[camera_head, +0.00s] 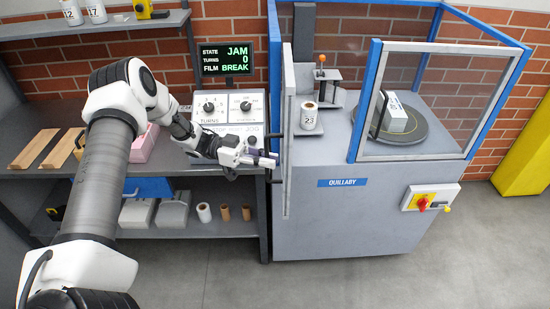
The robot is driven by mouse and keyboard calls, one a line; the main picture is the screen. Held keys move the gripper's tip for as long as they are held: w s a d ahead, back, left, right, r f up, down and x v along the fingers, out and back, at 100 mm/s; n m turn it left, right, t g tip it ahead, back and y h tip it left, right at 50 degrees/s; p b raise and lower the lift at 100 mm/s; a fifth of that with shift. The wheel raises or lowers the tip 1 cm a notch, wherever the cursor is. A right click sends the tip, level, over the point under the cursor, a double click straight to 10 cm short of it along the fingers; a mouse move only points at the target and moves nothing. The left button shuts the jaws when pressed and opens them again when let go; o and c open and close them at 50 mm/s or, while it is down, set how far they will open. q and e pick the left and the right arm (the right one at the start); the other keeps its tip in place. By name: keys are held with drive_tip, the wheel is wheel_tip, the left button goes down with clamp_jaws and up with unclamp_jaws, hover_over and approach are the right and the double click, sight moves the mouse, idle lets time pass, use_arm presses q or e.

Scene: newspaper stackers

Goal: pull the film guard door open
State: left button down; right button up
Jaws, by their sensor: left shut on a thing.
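The film guard door (287,140) is a tall, narrow pale-framed panel seen nearly edge-on at the left front of the grey wrapping machine (345,225). My left gripper (266,159) reaches in from the left, at the door's left side. It is shut on what looks like the door's handle, which the fingers mostly hide. Behind the door, a white film roll (309,120) marked 23 stands beside a post with an orange knob (321,59). My right gripper is not in view.
A screen (225,58) reads JAM, 0 and BREAK above a dial panel (230,108). A white bundle (396,115) sits on the round turntable (420,133) behind a guard. A red switch (423,204) is at the machine's front right. The floor in front is clear.

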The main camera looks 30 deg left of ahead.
use_arm(q)
drive_tip(key=shift+a, duration=0.1)
idle(0.3)
drive_tip(key=c, duration=1.2)
unclamp_jaws()
drive_tip(key=shift+a, duration=0.1)
drive_tip(key=v, duration=1.1)
drive_tip(key=shift+a, duration=0.4)
drive_tip(key=shift+s, duration=0.15)
